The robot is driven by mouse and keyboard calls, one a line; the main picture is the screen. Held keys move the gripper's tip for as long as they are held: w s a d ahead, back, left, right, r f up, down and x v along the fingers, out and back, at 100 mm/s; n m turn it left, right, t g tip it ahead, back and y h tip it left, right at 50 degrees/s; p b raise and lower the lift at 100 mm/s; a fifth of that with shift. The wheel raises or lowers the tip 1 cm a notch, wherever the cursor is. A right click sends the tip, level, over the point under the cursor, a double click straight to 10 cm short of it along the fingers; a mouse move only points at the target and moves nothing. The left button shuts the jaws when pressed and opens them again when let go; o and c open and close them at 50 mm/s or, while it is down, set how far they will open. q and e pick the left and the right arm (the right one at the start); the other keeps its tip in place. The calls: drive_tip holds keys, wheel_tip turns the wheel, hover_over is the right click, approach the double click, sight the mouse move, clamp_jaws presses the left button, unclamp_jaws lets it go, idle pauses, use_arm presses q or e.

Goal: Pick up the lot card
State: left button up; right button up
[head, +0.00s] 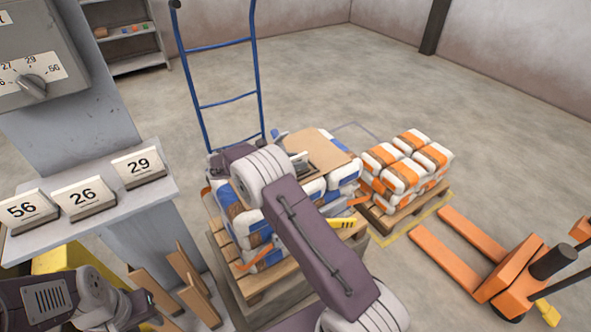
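I cannot tell for certain which thing is the lot card. A small yellow piece with dark marks (343,223) shows at the right side of the near bag stack, partly beside my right arm. Three white number plates, 56 (22,209), 26 (84,197) and 29 (139,165), stand on the grey shelf at the left. My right gripper (297,160) is over the near stack, by the brown board on top; my arm hides much of it, and its fingers are not clear. My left gripper (142,303) is low at the left, below the shelf, its opening unclear.
The near pallet (262,288) carries blue-and-white bags under a brown board (318,147). Behind it stands a blue hand truck (230,102). Orange-and-white bags (408,160) sit on another pallet, with an orange pallet jack (515,275) at right. Wooden boards (155,290) stand below the grey shelf (60,232).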

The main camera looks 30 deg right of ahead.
sight(295, 157)
drive_tip(key=shift+d+f, duration=0.1)
drive_tip(key=shift+d, duration=0.1)
drive_tip(key=shift+c, duration=0.6)
clamp_jaws()
drive_tip(key=shift+r+p, duration=0.3)
drive_tip(key=shift+r, duration=0.3)
wheel_tip(295, 157, up, 3)
drive_tip(key=shift+p, duration=0.55)
drive_tip(key=s+a+r+p, duration=0.2)
drive_tip(key=s+a+r, duration=0.4)
drive_tip(key=a, duration=0.4)
drive_tip(key=shift+a+r+p, duration=0.15)
drive_tip(key=shift+r+p, duration=0.15)
drive_tip(key=shift+r, duration=0.15)
